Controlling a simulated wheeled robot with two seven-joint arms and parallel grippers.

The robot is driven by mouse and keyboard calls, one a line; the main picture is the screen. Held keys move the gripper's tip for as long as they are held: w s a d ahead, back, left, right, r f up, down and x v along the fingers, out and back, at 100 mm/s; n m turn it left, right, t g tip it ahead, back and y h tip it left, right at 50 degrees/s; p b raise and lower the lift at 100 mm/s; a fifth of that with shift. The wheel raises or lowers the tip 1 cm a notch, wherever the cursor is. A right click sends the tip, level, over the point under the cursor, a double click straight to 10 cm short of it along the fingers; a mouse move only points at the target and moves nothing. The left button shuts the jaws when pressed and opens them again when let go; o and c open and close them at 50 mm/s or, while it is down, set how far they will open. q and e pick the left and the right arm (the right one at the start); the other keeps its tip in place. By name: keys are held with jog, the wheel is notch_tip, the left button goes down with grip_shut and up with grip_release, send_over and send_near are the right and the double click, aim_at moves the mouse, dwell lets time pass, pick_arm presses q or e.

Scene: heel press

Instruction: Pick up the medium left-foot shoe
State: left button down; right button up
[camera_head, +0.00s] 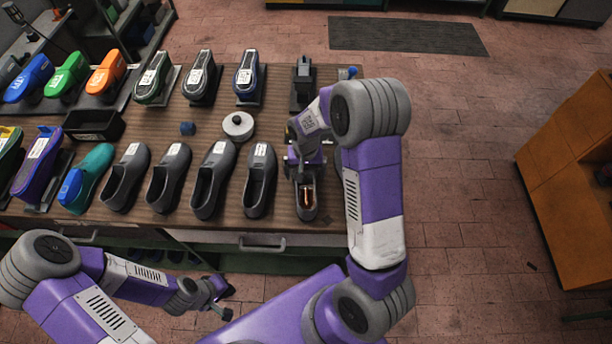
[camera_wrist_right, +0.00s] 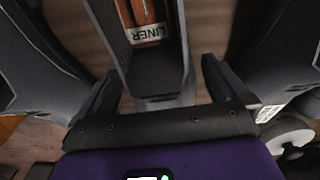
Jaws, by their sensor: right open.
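Several dark grey slip-on shoes stand in a row along the table's front: (camera_head: 126,180), (camera_head: 168,180), (camera_head: 213,182), (camera_head: 260,178). Their white labels are too small to read, so I cannot tell which is the medium left-foot one. My right gripper (camera_head: 304,164) is at the right end of this row, over a narrow grey shoe-shaped piece (camera_head: 306,208) with an orange insert. In the right wrist view my right gripper (camera_wrist_right: 158,88) is open, its fingers on either side of that piece (camera_wrist_right: 153,84); the insert reads "LINER". My left gripper (camera_head: 226,302) is open and empty before the table.
Coloured shoes on stands, such as a blue one (camera_head: 248,76), fill the back and left. A white round piece (camera_head: 238,126), a small blue block (camera_head: 188,129) and a black bin (camera_head: 94,126) lie between.

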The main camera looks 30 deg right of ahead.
jog(key=shift+r, duration=0.1)
jog(key=c, duration=1.1)
